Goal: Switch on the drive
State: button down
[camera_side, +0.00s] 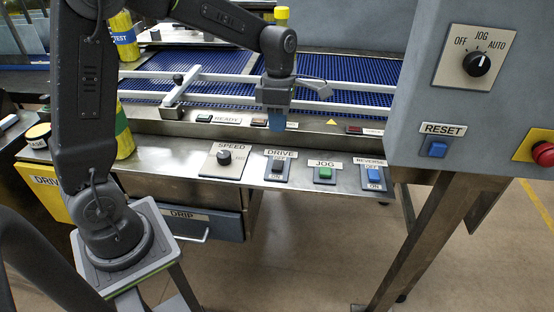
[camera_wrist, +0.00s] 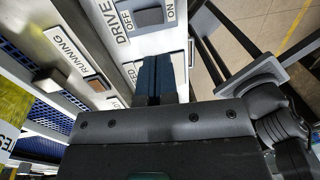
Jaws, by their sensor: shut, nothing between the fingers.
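The DRIVE switch (camera_side: 277,165) is a dark rocker on a small plate on the sloping metal panel, with OFF at its upper end and ON at its lower end. It also shows at the top of the wrist view (camera_wrist: 149,16). I cannot tell which way the rocker is tipped. My gripper (camera_side: 277,124) points down over the panel's back edge, above the switch in the side picture and apart from it. Its blue fingers (camera_wrist: 160,72) are shut together and empty, and in the wrist view they lie just below the switch.
The SPEED knob (camera_side: 224,157) is left of the switch. The green JOG button (camera_side: 325,173) and blue REVERSE rocker (camera_side: 374,175) are to its right. A grey control box (camera_side: 480,105) stands at right, with a red stop button (camera_side: 543,153). Conveyor rails (camera_side: 330,103) run behind.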

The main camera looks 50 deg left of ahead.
aim_at(278, 165)
jog(key=f, duration=0.7)
jog(key=s+d+f, duration=0.1)
jog(key=f, duration=0.2)
jog(key=shift+f, duration=0.2)
jog(key=shift+f, duration=0.3)
jog(key=shift+w+a+r, duration=0.35)
jog(key=shift+w+a, duration=0.15)
notch_tip(278, 165, up, 14)
jog(key=s+d, duration=0.1)
dwell(0.5)
